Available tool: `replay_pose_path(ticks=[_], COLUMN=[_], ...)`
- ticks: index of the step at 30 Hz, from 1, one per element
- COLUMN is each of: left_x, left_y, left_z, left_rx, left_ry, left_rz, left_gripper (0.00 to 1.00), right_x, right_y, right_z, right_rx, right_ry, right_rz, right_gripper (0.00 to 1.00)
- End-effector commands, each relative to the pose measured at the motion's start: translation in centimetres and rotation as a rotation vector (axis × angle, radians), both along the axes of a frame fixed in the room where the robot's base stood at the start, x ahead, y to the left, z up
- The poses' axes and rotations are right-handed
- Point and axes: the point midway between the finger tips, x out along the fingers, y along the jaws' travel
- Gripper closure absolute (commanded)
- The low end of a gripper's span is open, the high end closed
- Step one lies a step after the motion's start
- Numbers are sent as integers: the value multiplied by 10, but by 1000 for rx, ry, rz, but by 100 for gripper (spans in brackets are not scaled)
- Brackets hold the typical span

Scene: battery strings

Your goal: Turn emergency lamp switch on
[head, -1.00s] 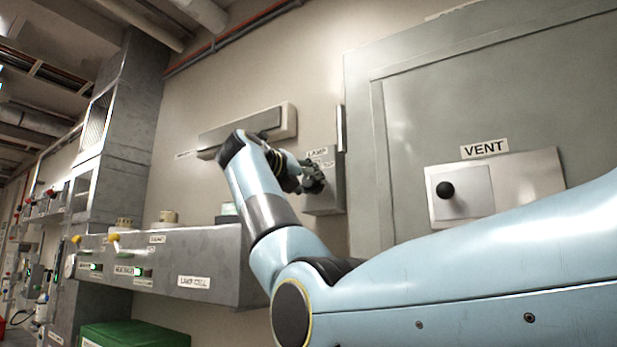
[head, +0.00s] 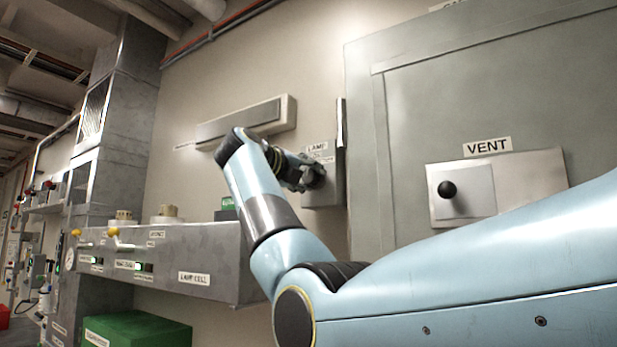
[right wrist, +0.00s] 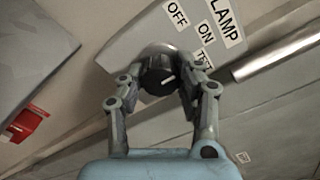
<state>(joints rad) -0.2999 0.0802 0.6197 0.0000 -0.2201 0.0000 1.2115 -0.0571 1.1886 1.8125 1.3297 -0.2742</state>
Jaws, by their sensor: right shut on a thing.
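The grey lamp switch box (head: 322,197) with a LAMP label is on the wall, left of the large grey cabinet. Its switch is a round black knob (right wrist: 158,76) with a white pointer line. OFF, ON and TEST labels are on the plate beside it. In the right wrist view the pointer line slants right and slightly up, roughly toward the TEST side; the exact position is hard to tell. My right gripper (right wrist: 160,80) is shut on the knob, one finger on each side. In the head view my right gripper (head: 311,178) is against the box. My left gripper is not in view.
A VENT panel with a black knob (head: 447,190) is on the cabinet at right. A long lamp fixture (head: 240,122) is on the wall above left. A grey LAMP CELL unit (head: 215,262) juts out below left, above a green box (head: 135,330).

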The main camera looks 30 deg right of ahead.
Motion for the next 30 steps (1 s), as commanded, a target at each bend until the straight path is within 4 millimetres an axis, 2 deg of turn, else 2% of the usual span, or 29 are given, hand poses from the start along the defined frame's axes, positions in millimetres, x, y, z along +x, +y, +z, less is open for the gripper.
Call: replay_pose_path(ticks=[5, 6, 11, 21, 25, 30], left_x=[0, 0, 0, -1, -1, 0], left_y=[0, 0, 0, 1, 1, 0], left_z=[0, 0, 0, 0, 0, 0], left_rx=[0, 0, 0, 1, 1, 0], left_ry=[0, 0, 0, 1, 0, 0], left_rz=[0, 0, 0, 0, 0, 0], left_gripper=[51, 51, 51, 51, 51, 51], right_x=[0, 0, 0, -2, -9, -24], right_y=[0, 0, 0, 6, 25, 62], right_z=[-1, -1, 0, 0, 0, 0], right_rx=[1, 1, 0, 1, 2, 2], right_ry=[0, 0, -1, -2, -2, -1], right_rz=[1, 1, 0, 1, 4, 6], right_gripper=[98, 62, 43, 43, 43, 43])
